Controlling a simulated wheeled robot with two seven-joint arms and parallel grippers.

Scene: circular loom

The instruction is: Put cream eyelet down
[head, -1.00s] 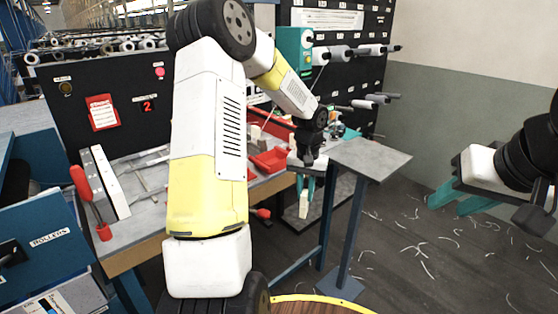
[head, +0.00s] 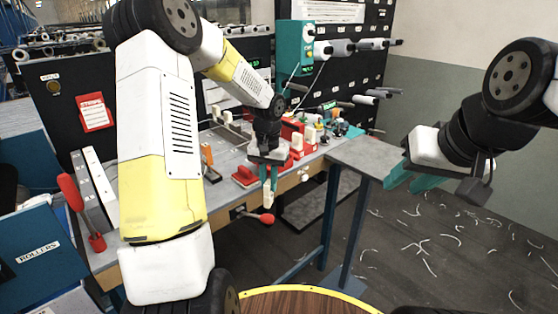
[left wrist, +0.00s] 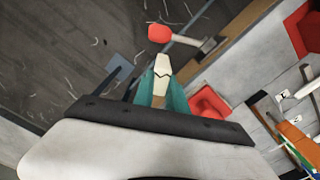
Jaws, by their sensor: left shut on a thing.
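My left gripper (head: 268,184) is shut on the cream eyelet (head: 267,195), a small pale piece pointing down from the teal fingers. It hangs by the front edge of the grey workbench (head: 225,200). In the left wrist view the cream eyelet (left wrist: 161,72) sits between the teal fingertips (left wrist: 160,88), with dark floor behind it and the bench edge to the right. Its held end is hidden by the fingers. My right gripper (head: 411,180) is empty and open, its two teal fingers apart, right of the small grey side table (head: 372,157).
Red fixtures (head: 247,174) stand on the bench close to my left gripper. A red-knobbed lever (head: 266,218) sticks out from the bench front; its knob also shows in the left wrist view (left wrist: 160,33). Thread scraps litter the floor (head: 420,240) at right.

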